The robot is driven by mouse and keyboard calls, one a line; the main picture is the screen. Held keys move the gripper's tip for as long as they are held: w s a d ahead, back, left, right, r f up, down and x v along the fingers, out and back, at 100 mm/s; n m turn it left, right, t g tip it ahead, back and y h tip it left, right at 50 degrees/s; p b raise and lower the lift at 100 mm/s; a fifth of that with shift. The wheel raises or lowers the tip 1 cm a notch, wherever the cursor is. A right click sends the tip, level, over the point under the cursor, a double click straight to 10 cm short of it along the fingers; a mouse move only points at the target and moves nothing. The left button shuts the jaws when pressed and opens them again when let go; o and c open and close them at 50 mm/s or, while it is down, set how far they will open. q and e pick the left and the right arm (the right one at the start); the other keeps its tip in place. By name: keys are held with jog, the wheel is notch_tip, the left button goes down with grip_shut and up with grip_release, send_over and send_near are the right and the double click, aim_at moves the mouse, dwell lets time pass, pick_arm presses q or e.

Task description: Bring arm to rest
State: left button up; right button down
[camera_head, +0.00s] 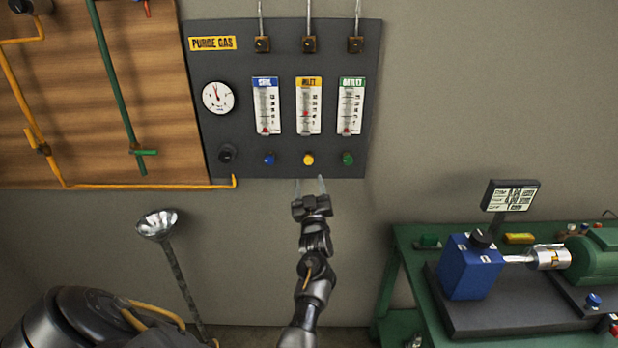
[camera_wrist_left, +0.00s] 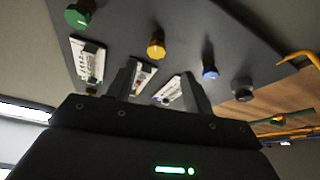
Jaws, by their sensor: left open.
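My left gripper (camera_head: 310,187) is raised in front of the wall, just below the yellow knob (camera_head: 308,159) of the dark purge gas panel (camera_head: 270,80). Its two thin fingers are apart with nothing between them. In the left wrist view the open fingers (camera_wrist_left: 160,85) point toward the panel, and the yellow knob (camera_wrist_left: 156,48) lies beyond them, apart from them. The blue knob (camera_head: 269,159) and green knob (camera_head: 347,158) sit to either side. My right gripper is not in view.
A green bench (camera_head: 405,250) at the right holds a blue block (camera_head: 470,267), a green motor (camera_head: 595,257) and a small display (camera_head: 510,195). A wooden board (camera_head: 80,100) with pipes hangs beside the panel.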

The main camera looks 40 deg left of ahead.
pick_arm(q)
jog(key=shift+s+d+f, duration=0.15)
jog(key=shift+d+f, duration=0.1)
jog(key=shift+d, duration=0.3)
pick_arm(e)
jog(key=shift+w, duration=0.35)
pick_arm(q)
jog(key=shift+d, duration=0.1)
